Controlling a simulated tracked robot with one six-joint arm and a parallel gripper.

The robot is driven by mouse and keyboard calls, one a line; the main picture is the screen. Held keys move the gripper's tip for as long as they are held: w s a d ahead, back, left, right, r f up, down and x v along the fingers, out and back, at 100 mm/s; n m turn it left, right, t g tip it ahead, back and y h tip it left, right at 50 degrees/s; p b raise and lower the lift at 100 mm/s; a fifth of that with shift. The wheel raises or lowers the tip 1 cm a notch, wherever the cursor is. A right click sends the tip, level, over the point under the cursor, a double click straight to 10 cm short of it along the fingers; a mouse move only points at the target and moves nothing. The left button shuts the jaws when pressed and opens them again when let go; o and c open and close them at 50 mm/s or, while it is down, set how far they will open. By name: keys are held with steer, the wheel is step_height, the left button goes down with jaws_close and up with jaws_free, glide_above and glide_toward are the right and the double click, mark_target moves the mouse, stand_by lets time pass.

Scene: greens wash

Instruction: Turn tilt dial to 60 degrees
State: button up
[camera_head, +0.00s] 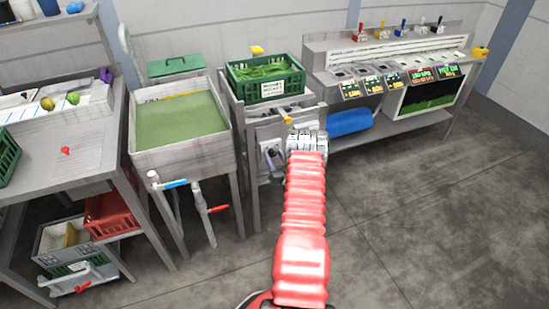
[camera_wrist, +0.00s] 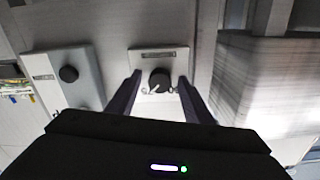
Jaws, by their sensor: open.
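In the wrist view a round black dial (camera_wrist: 160,80) sits on a pale plate (camera_wrist: 143,55) with a dark label strip and small marks near the dial. My gripper (camera_wrist: 160,85) is open, with one dark finger on each side of this dial. I cannot tell whether the fingers touch it. A second black dial (camera_wrist: 68,74) is on another pale plate to the left. The labels are too small to read, so I cannot tell which is the tilt dial or its angle. In the head view my red arm reaches the stand under the green crate, and my gripper (camera_head: 306,143) partly hides its front.
A green crate of greens (camera_head: 266,90) tops the stand. A wash basin (camera_head: 180,155) with blue and red valve handles stands left of it. A blue roll-shaped object (camera_head: 349,122) lies to the right, below a console (camera_head: 395,60) with displays. The floor in front is clear.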

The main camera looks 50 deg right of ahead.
steer(key=shift+c, duration=0.7)
steer(key=c, duration=0.9)
